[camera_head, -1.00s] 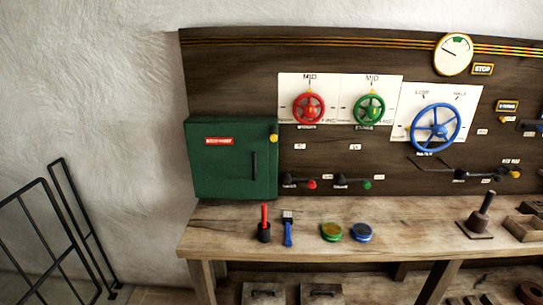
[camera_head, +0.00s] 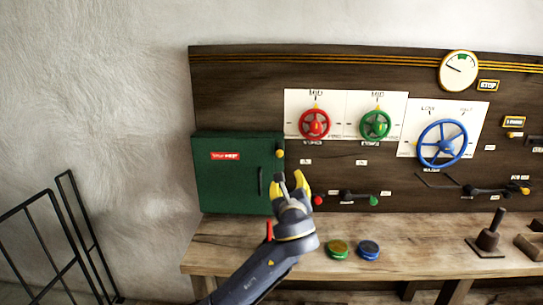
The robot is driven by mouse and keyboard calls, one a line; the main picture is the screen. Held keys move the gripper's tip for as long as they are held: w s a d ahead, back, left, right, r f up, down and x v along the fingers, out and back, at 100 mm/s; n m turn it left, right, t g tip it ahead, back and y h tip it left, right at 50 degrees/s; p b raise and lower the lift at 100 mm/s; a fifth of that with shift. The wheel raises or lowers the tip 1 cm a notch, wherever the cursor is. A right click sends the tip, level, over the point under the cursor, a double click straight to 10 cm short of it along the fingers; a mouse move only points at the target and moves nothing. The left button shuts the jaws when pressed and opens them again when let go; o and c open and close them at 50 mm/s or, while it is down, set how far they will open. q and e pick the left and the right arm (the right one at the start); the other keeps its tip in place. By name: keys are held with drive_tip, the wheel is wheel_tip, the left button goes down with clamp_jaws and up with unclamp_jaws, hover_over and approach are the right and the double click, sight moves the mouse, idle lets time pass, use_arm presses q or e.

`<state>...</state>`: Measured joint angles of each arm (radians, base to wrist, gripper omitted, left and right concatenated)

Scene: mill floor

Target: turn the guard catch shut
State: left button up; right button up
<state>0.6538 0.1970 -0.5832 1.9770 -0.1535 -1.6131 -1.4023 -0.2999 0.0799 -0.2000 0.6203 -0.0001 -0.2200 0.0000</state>
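The green guard box (camera_head: 228,175) stands closed against the dark panel at the left end of the bench. Its catch is a small yellow-tipped piece (camera_head: 280,153) at the upper right edge of the door. A dark upright handle (camera_head: 261,181) is on the door below and left of the catch. My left gripper (camera_head: 289,181) has yellow fingertips and is just below the catch, in front of the door's right edge. Its fingers are apart, with nothing seen between them. It looks clear of the catch, though depth is hard to judge. My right gripper is out of view.
Red (camera_head: 314,124), green (camera_head: 375,124) and blue (camera_head: 442,144) handwheels are on the panel to the right. Small levers sit below them. A green tin (camera_head: 338,249) and a blue tin (camera_head: 368,249) lie on the bench (camera_head: 430,245).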

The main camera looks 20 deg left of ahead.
sight(280, 155)
use_arm(q)
drive_tip(key=r+x, duration=0.1)
drive_tip(key=x, duration=0.5)
drive_tip(key=a+x, duration=0.1)
drive_tip(key=x, duration=0.5)
drive_tip(key=a+r+x, duration=0.1)
drive_tip(key=x, duration=0.4)
drive_tip(key=shift+a+r, duration=0.2)
drive_tip(key=shift+r, duration=0.15)
drive_tip(key=shift+c, duration=0.5)
